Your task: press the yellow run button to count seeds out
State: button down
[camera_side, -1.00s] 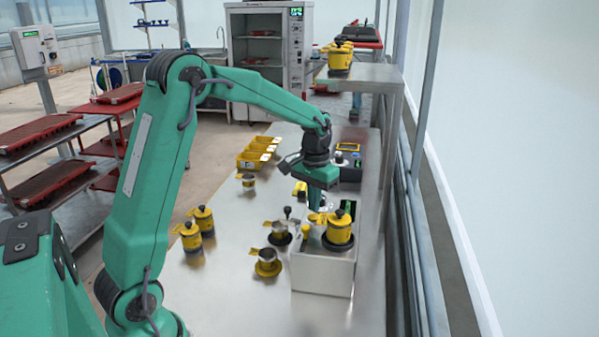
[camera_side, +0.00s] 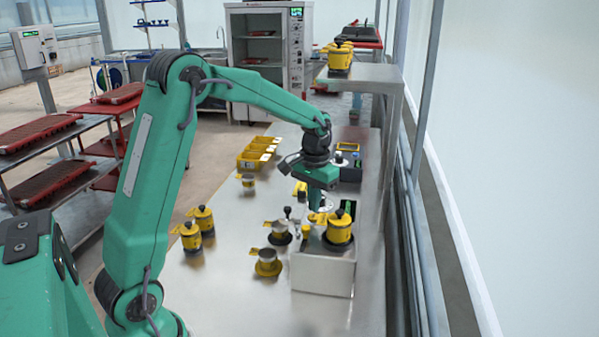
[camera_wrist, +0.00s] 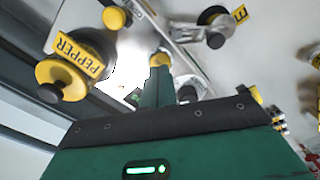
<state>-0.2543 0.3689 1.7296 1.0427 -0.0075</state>
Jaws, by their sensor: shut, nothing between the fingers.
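My gripper (camera_side: 315,206) is shut and empty, pointing down over the metal-sided seeder (camera_side: 322,277). In the wrist view, its closed fingertips (camera_wrist: 160,72) are at a round yellow cap (camera_wrist: 159,58), which looks like the run button. I cannot tell whether they touch it or are just above it. In the side view, the fingers and a yellow tag hide this spot. A second small yellow knob (camera_wrist: 113,17) stands on the panel. A yellow hopper (camera_side: 339,229) with a black knob sits on the seeder; its tag reads PEPPER in the wrist view (camera_wrist: 75,65).
Two yellow hoppers (camera_side: 203,219) (camera_side: 190,237) are farther left. Yellow bins (camera_side: 258,150) and a dark device (camera_side: 348,165) lie behind. A raised shelf (camera_side: 365,75) stands at back right.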

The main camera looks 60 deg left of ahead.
aim_at(313, 216)
jog(key=shift+f, duration=1)
dwell(0.4)
jog(key=shift+r, duration=0.15)
notch_tip(313, 216, up, 8)
dwell(1.4)
jog(key=s+d+r+m+t, duration=0.1)
jog(key=s+d+r, duration=0.2)
jog(key=s+d, duration=0.15)
jog(key=s+d+r+t, duration=0.2)
jog(key=s+d+r, duration=0.1)
jog(key=s, duration=0.3)
jog(key=s+d+f+m+t, duration=0.2)
jog(key=s+d, duration=0.2)
jog(key=s, duration=0.7)
jog(key=shift+s+f+t, duration=0.2)
jog(key=shift+t, duration=0.1)
